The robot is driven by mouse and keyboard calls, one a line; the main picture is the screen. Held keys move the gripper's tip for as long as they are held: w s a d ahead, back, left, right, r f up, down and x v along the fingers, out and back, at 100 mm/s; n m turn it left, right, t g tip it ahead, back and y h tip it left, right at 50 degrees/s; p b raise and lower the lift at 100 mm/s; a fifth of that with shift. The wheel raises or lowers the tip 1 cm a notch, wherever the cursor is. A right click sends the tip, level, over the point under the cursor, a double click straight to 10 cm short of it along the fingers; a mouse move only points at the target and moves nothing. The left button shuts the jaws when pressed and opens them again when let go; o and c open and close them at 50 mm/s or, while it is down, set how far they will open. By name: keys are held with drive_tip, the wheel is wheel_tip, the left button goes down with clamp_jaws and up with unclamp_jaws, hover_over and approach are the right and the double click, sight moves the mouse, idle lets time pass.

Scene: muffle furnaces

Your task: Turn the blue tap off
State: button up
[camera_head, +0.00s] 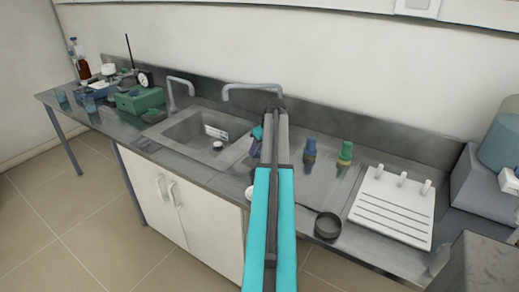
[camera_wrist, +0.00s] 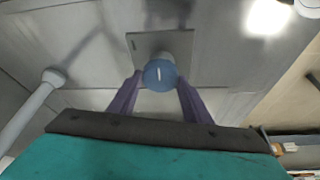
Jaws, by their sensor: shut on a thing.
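The blue tap's round knob (camera_wrist: 160,76) is in the middle of the wrist view, in front of a square grey plate. A short pale line on its face runs nearly upright in the picture. My gripper (camera_wrist: 159,82) has one dark finger on each side of the knob and is shut on it. In the head view my cyan arm reaches over the counter beside the sink and hides most of the gripper and the tap. A small teal-blue part (camera_head: 257,132) shows left of the arm; I cannot tell whether it is the tap.
Two grey spouts, left (camera_head: 172,95) and right (camera_head: 240,87), stand behind the sink (camera_head: 190,138). Two small bottle-like items, blue (camera_head: 310,146) and green (camera_head: 345,154), stand right of my arm. A dark pan (camera_head: 327,225) and white rack (camera_head: 392,207) are further right.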

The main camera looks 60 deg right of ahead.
drive_tip(key=o, duration=1.1)
drive_tip(key=shift+c, duration=0.2)
drive_tip(key=b+v, duration=0.2)
drive_tip(key=v, duration=1.2)
drive_tip(key=shift+b, duration=0.4)
